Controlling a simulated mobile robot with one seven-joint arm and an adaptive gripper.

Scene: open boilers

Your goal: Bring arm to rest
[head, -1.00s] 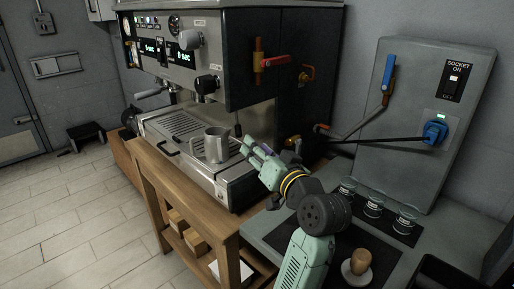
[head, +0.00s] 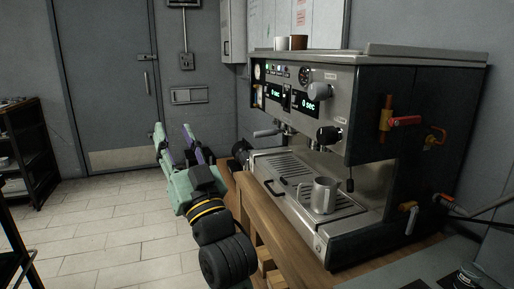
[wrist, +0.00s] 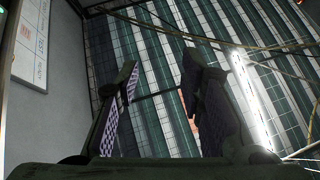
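My gripper (head: 182,146) is raised in front of the left end of the espresso machine, with its fingers pointing up. Its two fingers stand apart with nothing between them. In the wrist view the open gripper (wrist: 157,105) points at the ceiling, and the gap between its patterned finger pads is empty. My arm comes up from the lower middle of the head view, left of the wooden counter (head: 262,222).
The espresso machine (head: 360,100) stands on the counter at the right. A metal pitcher (head: 324,195) sits on its drip tray. A grey door (head: 108,80) is at the back left, and a dark shelf (head: 28,150) at the far left. The tiled floor (head: 110,225) between is clear.

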